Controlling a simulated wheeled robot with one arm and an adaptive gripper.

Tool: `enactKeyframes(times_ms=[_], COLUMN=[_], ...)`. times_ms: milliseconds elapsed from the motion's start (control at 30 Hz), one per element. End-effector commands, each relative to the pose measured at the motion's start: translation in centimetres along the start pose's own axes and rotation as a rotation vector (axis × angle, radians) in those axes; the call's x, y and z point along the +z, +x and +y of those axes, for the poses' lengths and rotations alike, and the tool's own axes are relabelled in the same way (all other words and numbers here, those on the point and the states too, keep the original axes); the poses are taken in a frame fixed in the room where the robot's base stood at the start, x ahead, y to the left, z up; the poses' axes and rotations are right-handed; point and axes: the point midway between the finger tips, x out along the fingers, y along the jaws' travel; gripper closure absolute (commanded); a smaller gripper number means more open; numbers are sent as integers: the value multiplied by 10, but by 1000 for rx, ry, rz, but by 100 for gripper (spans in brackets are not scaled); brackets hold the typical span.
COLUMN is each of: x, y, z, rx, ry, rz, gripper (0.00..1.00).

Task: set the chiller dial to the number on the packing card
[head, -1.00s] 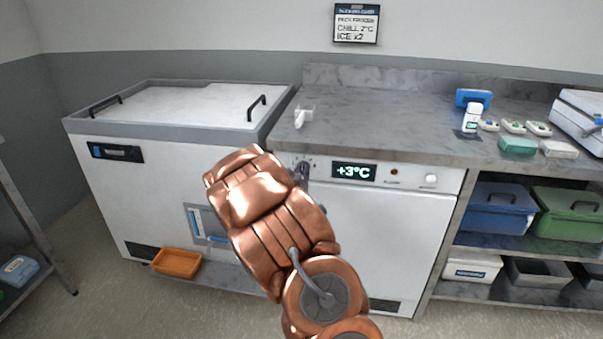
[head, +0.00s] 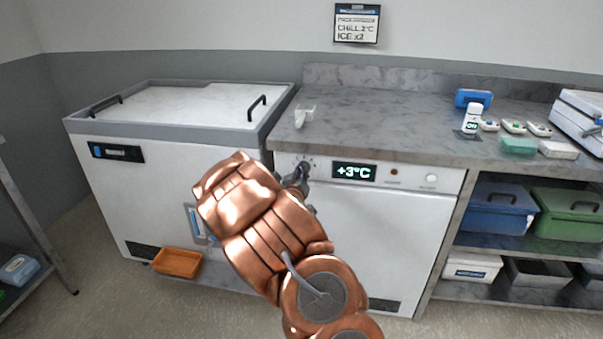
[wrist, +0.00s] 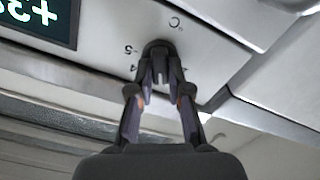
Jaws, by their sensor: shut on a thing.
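The packing card (head: 356,24) hangs on the wall at the top; its middle line reads CHILL with a number that looks like 2°C, above ICE x2. The chiller (head: 375,235) is the white unit under the counter. Its display (head: 354,172) reads +3°C and also shows in part in the wrist view (wrist: 38,15). The dark dial (head: 304,168) is left of the display. In the wrist view my gripper (wrist: 162,78) is shut on the dial (wrist: 158,47), with a finger on either side. Printed marks surround the dial, partly covered by the fingers.
A chest freezer (head: 180,105) with black handles stands to the left, with an orange tray (head: 177,262) at its foot. A white scoop-like piece (head: 304,115) lies on the counter (head: 390,120) above the dial. Shelves with bins (head: 497,210) are at the right.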

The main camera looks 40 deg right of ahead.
Motion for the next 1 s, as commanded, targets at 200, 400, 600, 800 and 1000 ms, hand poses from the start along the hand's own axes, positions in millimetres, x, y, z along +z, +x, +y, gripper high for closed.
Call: enactKeyframes(times_ms=[200, 400, 600, 800, 1000], x=[0, 0, 0, 0, 0], y=[0, 0, 0, 0, 0], z=[0, 0, -1, -1, -1], rx=[0, 0, 0, 0, 0], ry=[-129, -198, -224, -226, -225], rz=[0, -1, -1, -1, 0], gripper=[100, 100, 100, 100, 77])
